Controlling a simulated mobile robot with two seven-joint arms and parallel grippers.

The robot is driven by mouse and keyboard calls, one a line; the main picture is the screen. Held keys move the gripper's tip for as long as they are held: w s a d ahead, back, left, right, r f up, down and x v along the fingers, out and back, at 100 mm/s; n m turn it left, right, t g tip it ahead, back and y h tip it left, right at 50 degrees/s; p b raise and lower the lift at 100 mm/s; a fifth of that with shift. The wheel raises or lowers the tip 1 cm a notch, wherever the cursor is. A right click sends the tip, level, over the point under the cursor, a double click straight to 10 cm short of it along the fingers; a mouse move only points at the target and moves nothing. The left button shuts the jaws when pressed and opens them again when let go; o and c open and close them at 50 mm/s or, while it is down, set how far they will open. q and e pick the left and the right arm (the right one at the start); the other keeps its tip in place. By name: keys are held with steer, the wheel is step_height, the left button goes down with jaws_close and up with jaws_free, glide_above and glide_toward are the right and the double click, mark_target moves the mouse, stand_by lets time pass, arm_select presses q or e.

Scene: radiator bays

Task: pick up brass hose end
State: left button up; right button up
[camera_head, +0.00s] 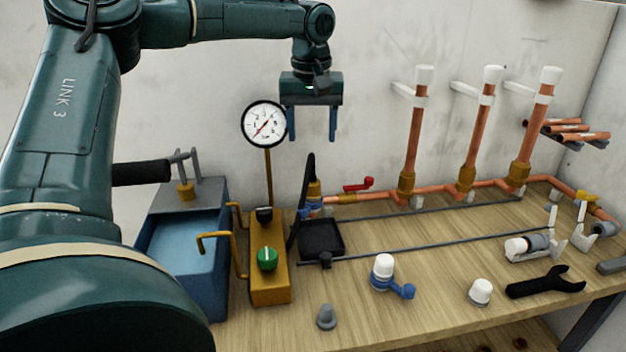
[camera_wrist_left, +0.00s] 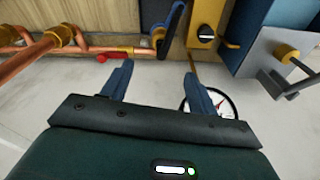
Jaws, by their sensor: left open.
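A brass fitting (camera_head: 314,188), which looks like the brass hose end, stands upright at the back of the bench beside a dark upright piece. Its lower part is blue, and the dark piece partly hides it. The brass also shows in the left wrist view (camera_wrist_left: 158,36), at the top centre. My left gripper (camera_head: 312,128) is open and empty, above the fitting and clear of it, with its fingers pointing down. Its two blue fingers show in the left wrist view (camera_wrist_left: 158,72). My right gripper is in neither view.
A round gauge (camera_head: 264,124) on a yellow block (camera_head: 270,292) stands close left of my gripper. A blue tank (camera_head: 187,245) is further left. A black tray (camera_head: 326,236) lies in front of the fitting. Copper pipes (camera_head: 413,150) rise to the right, by a red lever (camera_head: 358,184).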

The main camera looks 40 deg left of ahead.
mark_target(312, 181)
arm_select(q)
steer(key=f, duration=0.7)
steer(key=shift+w+a+f+b, duration=0.25)
steer(key=shift+w+f+b, duration=0.05)
steer(key=shift+f+b, duration=0.1)
steer(key=shift+w+f, duration=0.1)
steer(key=shift+f, duration=2.55)
steer(key=shift+c, duration=0.3)
steer(key=c, duration=0.8)
steer(key=shift+r, duration=0.1)
